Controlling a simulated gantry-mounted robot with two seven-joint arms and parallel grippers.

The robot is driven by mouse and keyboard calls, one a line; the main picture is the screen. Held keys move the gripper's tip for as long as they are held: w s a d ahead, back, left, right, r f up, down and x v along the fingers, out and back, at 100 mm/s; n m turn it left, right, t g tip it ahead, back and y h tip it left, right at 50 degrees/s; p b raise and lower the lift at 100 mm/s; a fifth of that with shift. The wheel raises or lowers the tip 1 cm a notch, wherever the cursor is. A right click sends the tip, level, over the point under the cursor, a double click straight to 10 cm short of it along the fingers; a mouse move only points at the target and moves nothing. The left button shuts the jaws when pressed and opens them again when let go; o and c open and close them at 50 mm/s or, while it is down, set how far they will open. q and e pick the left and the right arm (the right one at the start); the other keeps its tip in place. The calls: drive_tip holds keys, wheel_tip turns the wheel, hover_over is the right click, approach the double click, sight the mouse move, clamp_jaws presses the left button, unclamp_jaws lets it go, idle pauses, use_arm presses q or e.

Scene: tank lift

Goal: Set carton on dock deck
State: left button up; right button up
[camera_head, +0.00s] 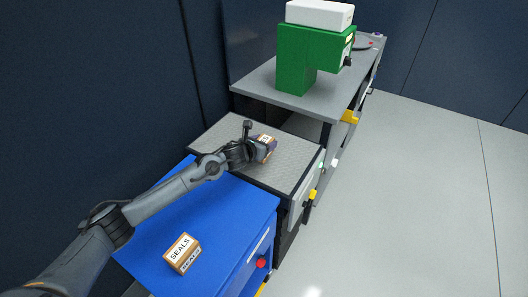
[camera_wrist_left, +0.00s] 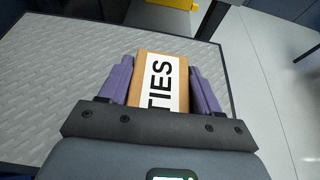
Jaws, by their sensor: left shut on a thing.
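A small brown carton with a white label (camera_head: 267,140) is in my left gripper (camera_head: 262,148), above or on the grey textured deck (camera_head: 215,137). In the left wrist view the carton (camera_wrist_left: 165,70) reads "TIES", part of the label cut off by the gripper body. The purple fingers of my left gripper (camera_wrist_left: 160,84) are on its two sides, shut on it. The deck (camera_wrist_left: 60,75) spreads out beneath and to the left. I cannot tell whether the carton's underside touches the deck. My right gripper is not in view.
A second carton labelled "SEALS" (camera_head: 182,254) sits on the blue surface (camera_head: 240,205) in front. Behind the deck, a higher grey top (camera_head: 262,88) bears a green machine (camera_head: 295,60) with a white top. Yellow brackets (camera_head: 349,117) stick out on the right. Open floor lies right.

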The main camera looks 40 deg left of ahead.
use_arm(q)
drive_tip(key=shift+f+b, duration=0.5)
drive_tip(key=shift+f, duration=1.55)
drive_tip(key=shift+f, duration=0.1)
drive_tip(key=o, duration=1.2)
drive_tip(key=shift+c, duration=0.2)
